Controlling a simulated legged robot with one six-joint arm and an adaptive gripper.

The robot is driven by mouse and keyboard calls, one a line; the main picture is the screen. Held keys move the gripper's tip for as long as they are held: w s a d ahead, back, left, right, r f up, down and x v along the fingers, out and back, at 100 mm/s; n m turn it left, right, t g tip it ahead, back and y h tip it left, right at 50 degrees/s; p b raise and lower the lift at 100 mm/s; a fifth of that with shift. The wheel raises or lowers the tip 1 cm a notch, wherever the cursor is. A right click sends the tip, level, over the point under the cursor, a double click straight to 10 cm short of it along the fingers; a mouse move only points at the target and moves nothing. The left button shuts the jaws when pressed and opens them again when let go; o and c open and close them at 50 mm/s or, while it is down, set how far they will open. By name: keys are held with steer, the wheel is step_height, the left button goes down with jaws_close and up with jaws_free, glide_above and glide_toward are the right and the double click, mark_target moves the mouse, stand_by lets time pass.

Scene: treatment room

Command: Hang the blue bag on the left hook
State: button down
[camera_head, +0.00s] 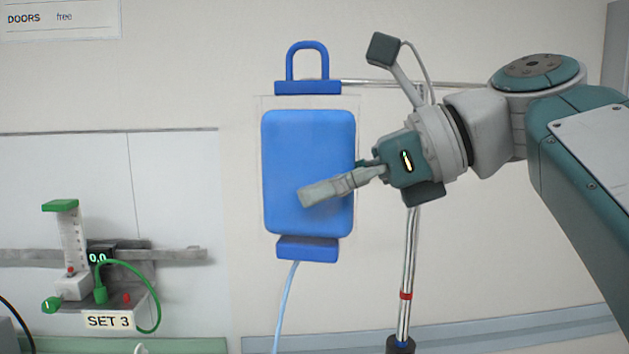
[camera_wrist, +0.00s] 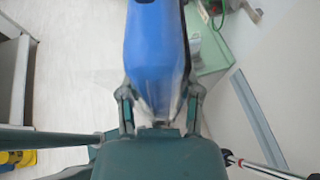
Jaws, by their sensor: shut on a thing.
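The blue bag (camera_head: 308,140) hangs upright in the head view, with a blue loop (camera_head: 307,47) on its top bar and a pale tube below. My gripper (camera_head: 318,192) is shut on the lower part of the bag; one finger lies across its front. In the wrist view the bag (camera_wrist: 156,45) stands between both fingers (camera_wrist: 159,105). A thin metal arm (camera_head: 375,83) of the pole runs left to the bag's top bar, at the foot of the loop. Its tip is hidden there, and I cannot tell whether the loop is on the hook.
The metal pole (camera_head: 408,255) with a red ring stands right of the bag, behind my gripper. At lower left, a device labelled SET 3 (camera_head: 107,320) with a green tube sits by a wall rail (camera_head: 185,255). The wall between rail and bag is clear.

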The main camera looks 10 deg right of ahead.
steer(key=shift+w, duration=0.45)
steer(key=w+d+f, duration=0.1)
steer(key=w+f, duration=0.1)
steer(key=w, duration=0.6)
steer(key=shift+w, duration=0.25)
stand_by(0.7)
stand_by(0.5)
steer(key=shift+c, duration=1)
jaws_free()
steer(key=shift+d, duration=0.15)
